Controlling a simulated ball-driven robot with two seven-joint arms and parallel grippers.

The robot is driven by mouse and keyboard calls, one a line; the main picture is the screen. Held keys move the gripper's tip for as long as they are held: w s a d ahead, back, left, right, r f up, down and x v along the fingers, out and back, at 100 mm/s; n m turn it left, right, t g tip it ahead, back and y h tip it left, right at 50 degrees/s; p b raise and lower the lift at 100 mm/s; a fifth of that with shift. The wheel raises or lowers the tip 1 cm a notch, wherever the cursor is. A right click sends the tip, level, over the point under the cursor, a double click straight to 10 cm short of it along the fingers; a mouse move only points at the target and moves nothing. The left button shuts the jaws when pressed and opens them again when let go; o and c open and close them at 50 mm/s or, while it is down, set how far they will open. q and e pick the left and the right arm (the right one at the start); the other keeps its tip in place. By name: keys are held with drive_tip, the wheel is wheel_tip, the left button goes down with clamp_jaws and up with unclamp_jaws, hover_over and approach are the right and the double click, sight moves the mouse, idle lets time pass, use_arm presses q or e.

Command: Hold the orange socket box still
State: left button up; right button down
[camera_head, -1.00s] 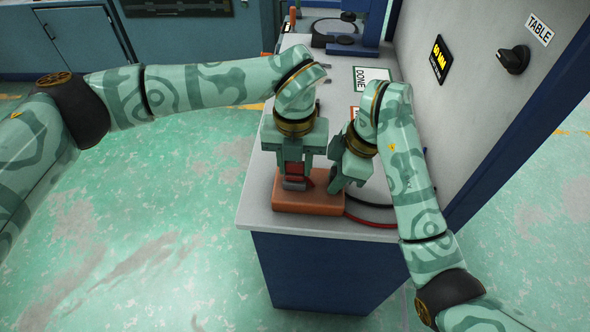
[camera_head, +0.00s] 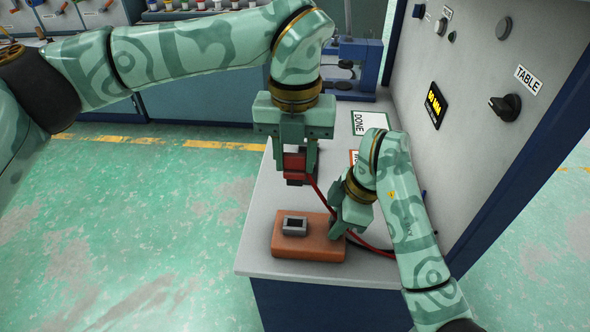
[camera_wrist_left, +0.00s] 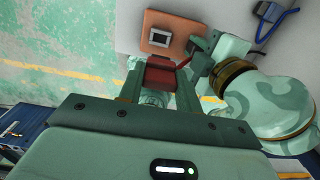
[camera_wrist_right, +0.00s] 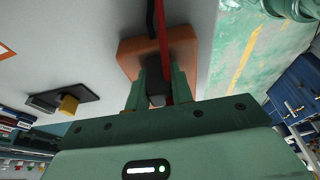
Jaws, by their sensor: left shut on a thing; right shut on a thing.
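The orange socket box (camera_head: 308,246) sits on the light worktop near its front left corner, with a grey square socket (camera_head: 295,225) on top. The box also shows in the left wrist view (camera_wrist_left: 172,28) and the right wrist view (camera_wrist_right: 133,50). My right gripper (camera_head: 336,234) is shut on the right side of the box. My left gripper (camera_head: 296,172) is shut on a red plug (camera_head: 295,162) with a dark lower end, above and behind the box, apart from the socket. A red cable (camera_head: 322,199) runs from the plug behind my right gripper.
A white DONE card (camera_head: 371,123) lies farther back on the worktop, with an orange-edged card (camera_head: 353,157) partly hidden by my right arm. A wall panel with a black knob (camera_head: 505,106) rises at the right. A blue machine (camera_head: 352,60) stands at the back.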

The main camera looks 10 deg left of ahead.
sight(296, 154)
use_arm(q)
drive_tip(key=shift+r, duration=2.35)
use_arm(e)
drive_tip(key=c, duration=1.1)
unclamp_jaws()
drive_tip(key=shift+c, duration=0.2)
drive_tip(key=shift+r, duration=0.1)
use_arm(q)
drive_tip(key=shift+r, duration=0.1)
drive_tip(key=r+p, duration=0.1)
drive_tip(key=r, duration=0.1)
drive_tip(key=r+p, duration=0.1)
drive_tip(key=shift+s+r+p, duration=0.2)
drive_tip(key=shift+s+p, duration=0.1)
wheel_tip(296, 154, up, 8)
drive_tip(key=s+p, duration=0.1)
drive_tip(key=p, duration=0.5)
drive_tip(key=shift+s+r+t+p, duration=0.15)
drive_tip(key=shift+r+t+p, duration=0.15)
drive_tip(key=shift+t, duration=0.1)
use_arm(e)
drive_tip(key=a+v, duration=0.2)
drive_tip(key=v, duration=1.3)
drive_tip(key=shift+r, duration=0.35)
